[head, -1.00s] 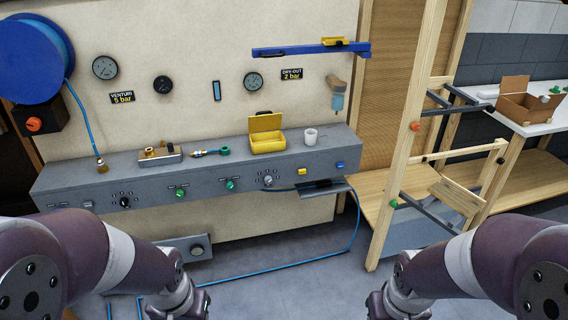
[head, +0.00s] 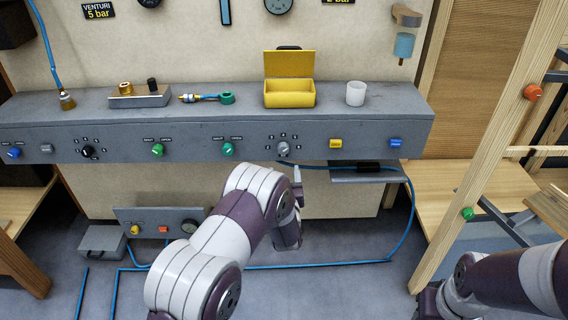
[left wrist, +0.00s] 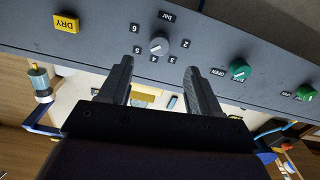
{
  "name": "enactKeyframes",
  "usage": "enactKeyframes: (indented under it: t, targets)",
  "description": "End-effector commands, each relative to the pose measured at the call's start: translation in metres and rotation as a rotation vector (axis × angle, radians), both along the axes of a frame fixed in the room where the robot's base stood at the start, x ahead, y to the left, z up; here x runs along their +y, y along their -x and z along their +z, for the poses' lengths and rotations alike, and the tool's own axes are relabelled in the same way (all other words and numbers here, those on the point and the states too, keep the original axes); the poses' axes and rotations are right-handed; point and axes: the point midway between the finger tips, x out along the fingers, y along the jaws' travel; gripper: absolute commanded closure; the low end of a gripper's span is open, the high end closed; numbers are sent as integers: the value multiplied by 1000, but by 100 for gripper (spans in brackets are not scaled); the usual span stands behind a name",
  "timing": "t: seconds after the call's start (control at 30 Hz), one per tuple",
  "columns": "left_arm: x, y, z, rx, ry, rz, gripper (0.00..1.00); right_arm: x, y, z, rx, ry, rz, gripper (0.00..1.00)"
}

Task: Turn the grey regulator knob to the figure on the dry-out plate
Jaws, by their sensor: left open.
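The grey regulator knob (head: 283,148) sits on the front face of the grey bench, ringed by small figure labels. In the left wrist view the knob (left wrist: 159,46) shows upside down, with figures 2 to 6 and "bar" around it; its setting is hard to read. My left gripper (head: 297,178) is just below the knob in the head view. In the left wrist view its fingers (left wrist: 160,66) are open and empty, with the knob centred just beyond the tips. The dry-out plate (head: 338,2) is cut off by the top edge; "2 bar" partly shows. My right gripper (head: 430,302) is low right, its fingers unclear.
A green knob (head: 228,149) is left of the grey knob, and a yellow DRY button (head: 335,144) is right of it. A dark shelf (head: 370,174) juts out below right. A yellow box (head: 289,96) and a white cup (head: 356,93) stand on the bench.

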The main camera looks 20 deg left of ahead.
Motion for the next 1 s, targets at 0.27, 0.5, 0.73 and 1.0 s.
enactKeyframes:
  t: [0.27, 0.5, 0.73, 1.0]
  targets:
    - [20, -67, -2, -2, 0, 1, 37, 0, 0, -19, 0, 0, 0, 57]
    - [27, -94, 0, 2, 0, -1, 37, 0, 0, -24, 0, 0, 0, 57]
    - [27, -96, 2, 3, 0, -2, 37, 0, 0, -24, 0, 0, 0, 57]
    - [27, -95, 1, 3, 0, -2, 93, 0, 0, -24, 1, 0, 0, 57]
